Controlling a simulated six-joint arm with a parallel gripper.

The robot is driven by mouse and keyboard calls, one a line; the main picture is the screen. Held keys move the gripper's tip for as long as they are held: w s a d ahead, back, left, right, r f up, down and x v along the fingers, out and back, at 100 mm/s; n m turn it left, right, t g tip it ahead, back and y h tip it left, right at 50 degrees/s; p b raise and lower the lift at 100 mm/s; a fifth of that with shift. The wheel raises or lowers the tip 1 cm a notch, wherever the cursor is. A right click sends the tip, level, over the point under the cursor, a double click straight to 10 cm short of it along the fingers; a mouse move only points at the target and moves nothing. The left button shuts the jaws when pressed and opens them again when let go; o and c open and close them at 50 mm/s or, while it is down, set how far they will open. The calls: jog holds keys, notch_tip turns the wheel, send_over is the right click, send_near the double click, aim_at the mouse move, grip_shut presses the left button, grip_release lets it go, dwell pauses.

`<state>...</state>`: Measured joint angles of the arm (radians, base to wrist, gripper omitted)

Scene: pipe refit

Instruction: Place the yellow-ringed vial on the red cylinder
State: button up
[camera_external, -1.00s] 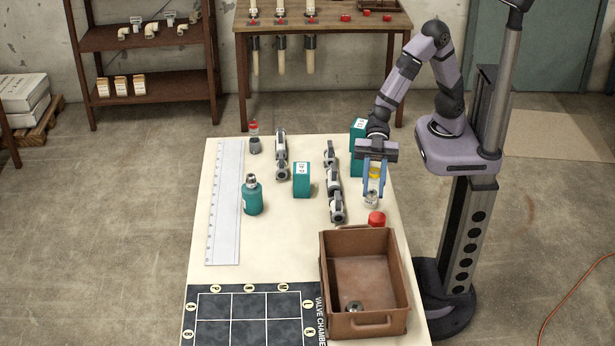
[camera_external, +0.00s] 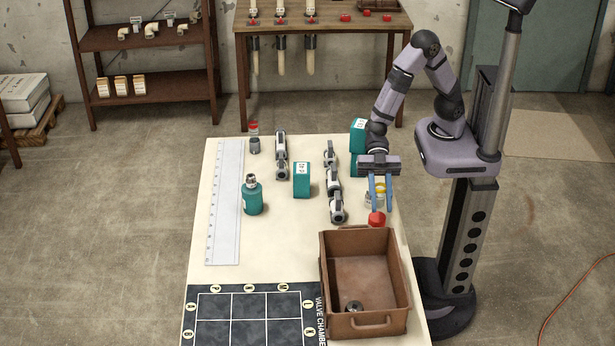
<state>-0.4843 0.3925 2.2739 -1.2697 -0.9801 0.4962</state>
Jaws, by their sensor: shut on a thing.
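The yellow-ringed vial (camera_external: 379,188) is between the blue fingers of my gripper (camera_external: 382,206), which is shut on it. The fingers hide part of the vial. The red cylinder (camera_external: 377,218) stands on the table near its right edge, just behind the brown bin. In the picture, my gripper is just above and slightly right of the red cylinder, with the fingertips close to its top. Whether they touch cannot be told.
A small pale object (camera_external: 369,200) is partly hidden behind my gripper's left finger. The brown bin (camera_external: 365,322) is in front.

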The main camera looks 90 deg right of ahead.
aim_at(379, 204)
jog(key=shift+f, duration=2)
jog(key=o, duration=1)
jog(key=shift+f, duration=0.1)
jog(key=shift+d+r, duration=0.15)
jog(key=shift+r, duration=0.05)
jog(key=shift+v, duration=3.6)
